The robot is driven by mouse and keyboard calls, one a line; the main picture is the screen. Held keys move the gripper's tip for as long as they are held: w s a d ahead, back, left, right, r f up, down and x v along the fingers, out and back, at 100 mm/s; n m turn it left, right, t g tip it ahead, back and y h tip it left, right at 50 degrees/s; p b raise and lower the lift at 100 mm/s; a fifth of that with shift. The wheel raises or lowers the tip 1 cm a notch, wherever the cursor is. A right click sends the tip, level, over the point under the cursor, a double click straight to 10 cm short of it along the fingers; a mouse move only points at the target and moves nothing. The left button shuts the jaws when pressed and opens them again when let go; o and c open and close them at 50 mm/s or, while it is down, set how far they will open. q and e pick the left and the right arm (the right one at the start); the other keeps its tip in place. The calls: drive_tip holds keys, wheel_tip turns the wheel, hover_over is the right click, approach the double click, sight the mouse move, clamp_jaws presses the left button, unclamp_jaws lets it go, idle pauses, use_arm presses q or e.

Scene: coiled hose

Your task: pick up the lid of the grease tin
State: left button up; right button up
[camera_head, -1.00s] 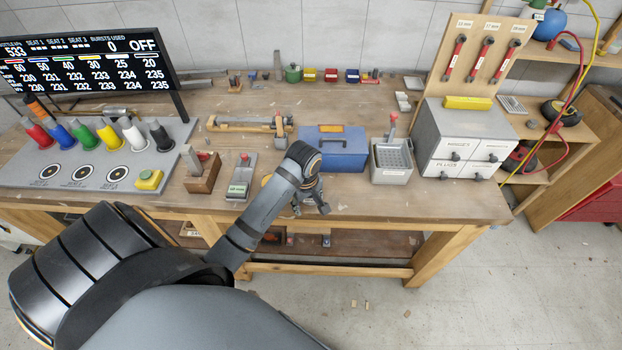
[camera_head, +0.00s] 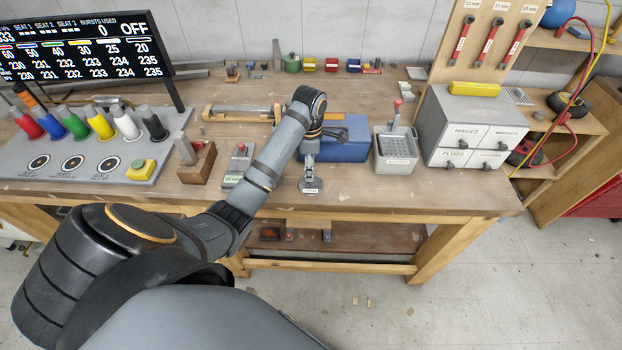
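My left arm reaches in from the left over the bench. Its gripper (camera_head: 310,166) points down near the bench's front edge, left of and in front of the blue box. Directly below it is a small round grey, lidded-looking object (camera_head: 311,187) with a pale label too small to read; it may be the grease tin. The fingers are small and partly merge with its top, so I cannot tell whether they touch it or are closed. My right gripper is out of view.
A blue box (camera_head: 345,143) stands close to the right of my gripper. Right of it are a grey bin (camera_head: 396,163) and a drawer cabinet (camera_head: 452,108). A grey labelled block (camera_head: 237,165) stands left of my arm. The bench front (camera_head: 400,201) is mostly clear.

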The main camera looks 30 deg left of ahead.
use_arm(q)
drive_tip(key=f+b, duration=0.2)
drive_tip(key=f, duration=0.1)
drive_tip(key=f+b, duration=0.1)
drive_tip(key=f, duration=0.1)
drive_tip(key=shift+w+d+f, duration=0.1)
drive_tip(key=shift+w, duration=0.2)
drive_tip(key=shift+s, duration=0.15)
drive_tip(key=c, duration=1)
